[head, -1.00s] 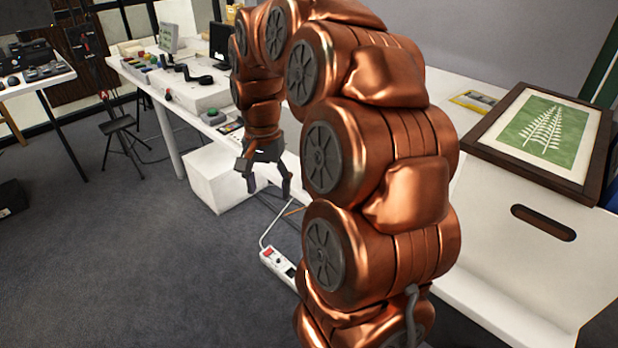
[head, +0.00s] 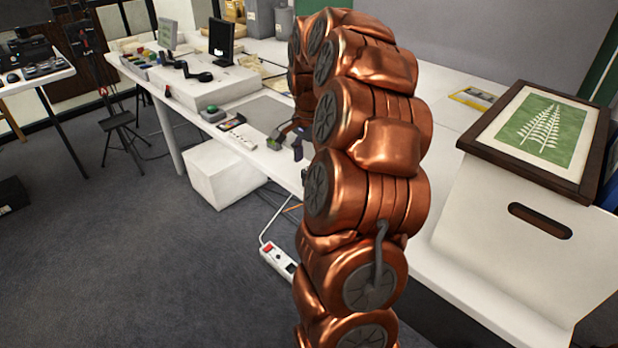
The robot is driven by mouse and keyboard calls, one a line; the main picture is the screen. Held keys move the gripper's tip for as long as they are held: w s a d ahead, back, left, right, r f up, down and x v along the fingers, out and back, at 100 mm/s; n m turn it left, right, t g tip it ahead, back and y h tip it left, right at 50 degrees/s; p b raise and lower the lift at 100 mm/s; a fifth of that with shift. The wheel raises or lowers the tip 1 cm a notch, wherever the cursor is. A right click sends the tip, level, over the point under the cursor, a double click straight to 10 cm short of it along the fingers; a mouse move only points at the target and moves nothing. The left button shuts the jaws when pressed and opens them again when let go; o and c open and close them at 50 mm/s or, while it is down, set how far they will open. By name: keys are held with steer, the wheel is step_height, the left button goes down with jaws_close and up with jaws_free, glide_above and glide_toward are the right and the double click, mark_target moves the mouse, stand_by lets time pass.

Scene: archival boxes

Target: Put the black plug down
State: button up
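My gripper (head: 287,146) is at the front edge of the long white table, just left of my copper-coloured arm, which hides part of it. Its dark fingertips are small here, and I cannot tell whether they are open or closed on something. I cannot make out the black plug for certain. A white power strip (head: 277,259) with a red switch lies on the floor below the table, with a dark spot on it that is too small to identify. A second pale strip (head: 240,141) lies on the table, left of my gripper.
A white box (head: 222,172) stands underneath. A framed fern picture (head: 540,135) is at the right. The grey floor at left is mostly clear.

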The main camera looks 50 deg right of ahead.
step_height(320, 180, down, 4)
steer(key=shift+r, duration=0.1)
jaws_close()
stand_by(0.6)
steer(key=shift+r, duration=0.1)
